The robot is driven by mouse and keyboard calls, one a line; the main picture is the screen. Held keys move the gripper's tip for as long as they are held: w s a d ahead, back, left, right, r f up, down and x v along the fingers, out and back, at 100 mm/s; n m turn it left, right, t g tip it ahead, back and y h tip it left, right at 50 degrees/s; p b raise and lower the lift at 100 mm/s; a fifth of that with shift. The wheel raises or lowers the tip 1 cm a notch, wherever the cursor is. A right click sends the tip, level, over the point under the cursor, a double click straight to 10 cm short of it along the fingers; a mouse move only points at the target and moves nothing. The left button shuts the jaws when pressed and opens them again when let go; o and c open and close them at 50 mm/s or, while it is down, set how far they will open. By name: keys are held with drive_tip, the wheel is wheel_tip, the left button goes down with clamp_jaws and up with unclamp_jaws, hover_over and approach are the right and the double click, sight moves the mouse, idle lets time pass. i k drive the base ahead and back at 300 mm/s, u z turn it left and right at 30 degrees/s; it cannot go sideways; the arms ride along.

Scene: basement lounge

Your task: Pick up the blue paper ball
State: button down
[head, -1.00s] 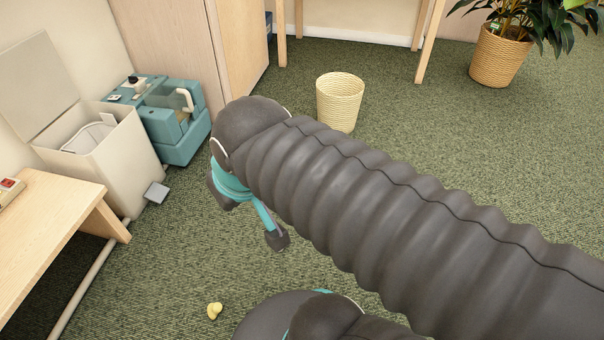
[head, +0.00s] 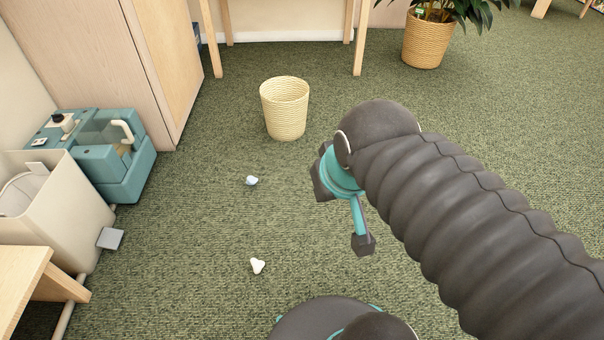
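A small pale blue crumpled ball (head: 251,180), which looks like the blue paper ball, lies on the green carpet in front of the wicker basket. My gripper (head: 341,216) is to the right of the ball and apart from it. Its two dark-tipped fingers are spread, with nothing seen between them. The dark ribbed arm comes in from the lower right and hides part of the carpet.
A white crumpled piece (head: 257,266) lies nearer to me. The wicker basket (head: 285,108) stands behind the ball. A pedal bin (head: 75,222), a teal machine (head: 122,165) and a wooden table (head: 22,285) line the left. Carpet around the ball is clear.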

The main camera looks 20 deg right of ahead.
sight(251, 180)
drive_tip(key=z, duration=0.9)
drive_tip(key=k, duration=0.7)
drive_tip(key=u, duration=0.85)
drive_tip(key=i, duration=1)
drive_tip(key=z, duration=1.85)
drive_tip(key=i, duration=1)
drive_tip(key=u, duration=1.45)
